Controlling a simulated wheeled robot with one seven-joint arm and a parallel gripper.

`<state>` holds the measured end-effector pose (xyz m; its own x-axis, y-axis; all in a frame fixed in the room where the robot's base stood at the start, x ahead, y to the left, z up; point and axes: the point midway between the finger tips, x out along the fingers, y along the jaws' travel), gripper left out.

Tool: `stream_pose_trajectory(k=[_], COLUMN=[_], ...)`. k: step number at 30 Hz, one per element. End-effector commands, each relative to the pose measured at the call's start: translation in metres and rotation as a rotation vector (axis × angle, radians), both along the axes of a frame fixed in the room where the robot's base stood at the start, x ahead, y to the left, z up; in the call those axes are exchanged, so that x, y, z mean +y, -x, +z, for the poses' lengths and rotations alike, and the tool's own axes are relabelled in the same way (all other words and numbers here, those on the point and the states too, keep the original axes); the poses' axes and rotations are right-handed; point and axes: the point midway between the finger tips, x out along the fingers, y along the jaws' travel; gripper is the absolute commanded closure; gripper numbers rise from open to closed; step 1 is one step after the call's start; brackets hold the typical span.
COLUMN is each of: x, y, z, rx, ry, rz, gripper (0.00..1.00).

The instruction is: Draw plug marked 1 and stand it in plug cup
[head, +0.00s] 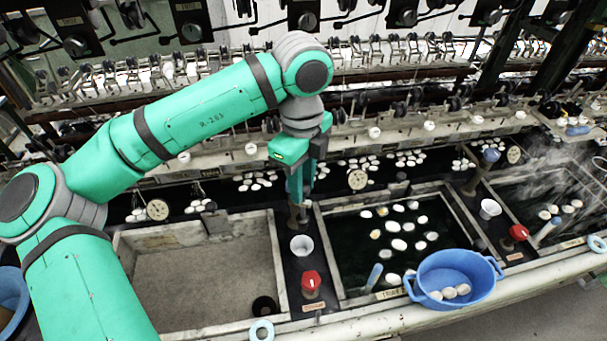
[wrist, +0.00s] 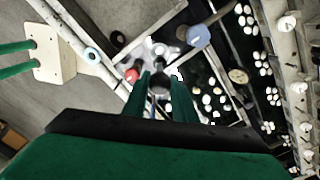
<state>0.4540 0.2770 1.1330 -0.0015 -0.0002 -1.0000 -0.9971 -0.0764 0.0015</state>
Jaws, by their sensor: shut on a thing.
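My gripper (head: 300,190) hangs over the divider between the left and middle basins. In the wrist view my gripper (wrist: 160,95) has its fingers closed around a dark, round-ended plug (wrist: 159,81). Its number cannot be read. The white plug cup (head: 302,246) stands on the divider, just below and in front of the gripper in the head view. In the wrist view the cup (wrist: 177,72) shows partly behind the fingers and plug. The plug looks held above the deck, apart from the cup. The left basin (head: 190,239) looks empty, with a bare black drain ring (head: 264,305).
A red knob (head: 311,281) stands in front of the cup. A blue-topped tap (wrist: 198,36) rises near the gripper. The middle basin holds dark water, floating cocoons (head: 397,244) and a pale blue stick (head: 374,276). A blue tub (head: 455,277) sits on its front edge.

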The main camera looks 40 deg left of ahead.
Motion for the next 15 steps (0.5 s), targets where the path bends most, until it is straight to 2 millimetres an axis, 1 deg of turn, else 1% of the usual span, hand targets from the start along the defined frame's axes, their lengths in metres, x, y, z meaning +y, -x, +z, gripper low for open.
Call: stream_pose_trajectory(k=[1, 15], x=[0.0, 0.0], y=[0.001, 0.001], z=[-0.006, -0.054], rx=[0.002, 0.001], ry=[0.0, 0.003], rz=[0.0, 0.001], gripper=[0.91, 0.91])
